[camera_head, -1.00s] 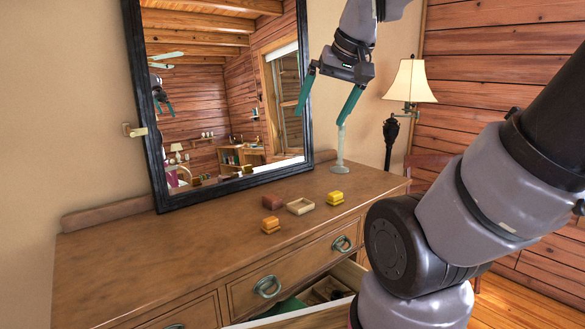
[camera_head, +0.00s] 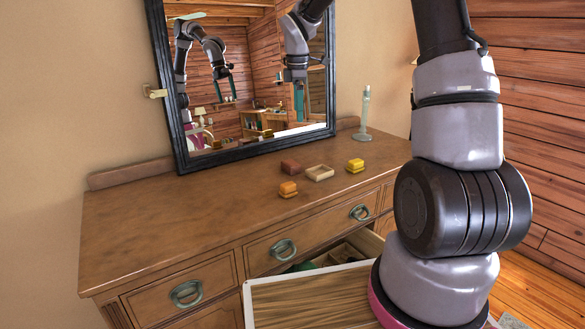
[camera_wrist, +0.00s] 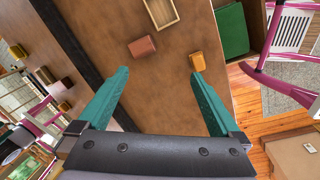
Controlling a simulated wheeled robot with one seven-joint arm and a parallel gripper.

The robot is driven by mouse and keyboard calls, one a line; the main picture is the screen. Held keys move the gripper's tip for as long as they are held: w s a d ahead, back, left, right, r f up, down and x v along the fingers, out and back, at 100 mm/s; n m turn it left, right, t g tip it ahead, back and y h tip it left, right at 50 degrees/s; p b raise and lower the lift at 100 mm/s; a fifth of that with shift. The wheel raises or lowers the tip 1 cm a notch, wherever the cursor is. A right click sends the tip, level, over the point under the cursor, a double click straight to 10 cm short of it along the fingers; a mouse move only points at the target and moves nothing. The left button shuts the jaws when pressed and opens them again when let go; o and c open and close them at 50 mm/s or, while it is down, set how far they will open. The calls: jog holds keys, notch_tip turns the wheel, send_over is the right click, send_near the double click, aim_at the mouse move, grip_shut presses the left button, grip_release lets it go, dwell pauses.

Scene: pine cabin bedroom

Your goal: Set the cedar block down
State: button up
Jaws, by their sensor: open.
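A reddish-brown block (camera_head: 290,167), by its colour the likely cedar block, lies on the dresser top (camera_head: 180,207) just left of a shallow pale wooden tray (camera_head: 320,172). The block also shows in the wrist view (camera_wrist: 142,46), beyond my fingertips and apart from them. My gripper (camera_head: 299,102) hangs above the dresser in front of the mirror's right side. In the wrist view its teal fingers (camera_wrist: 160,73) are wide apart with nothing held. The tray (camera_wrist: 176,10) looks empty in the wrist view.
An orange block (camera_head: 288,189) sits near the dresser's front edge and a yellow block (camera_head: 355,165) right of the tray. A glass candlestick (camera_head: 365,112) stands at the back right. A drawer (camera_head: 372,243) is open below. The dresser's left half is clear.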

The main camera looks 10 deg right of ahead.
jog(key=w+f+n+g, duration=0.1)
jog(key=w+f+n, duration=0.6)
jog(key=f, duration=0.5)
jog(key=m, duration=0.1)
send_over(291, 163)
jog(key=shift+y, duration=0.3)
jog(key=f, duration=0.4)
jog(key=shift+w+d+f, duration=0.15)
jog(key=shift+d+f, duration=0.05)
jog(key=shift+f, duration=0.05)
jog(key=shift+a+f, duration=0.15)
jog(key=shift+f, duration=2.95)
jog(key=shift+r, duration=0.15)
jog(key=c, duration=1.3)
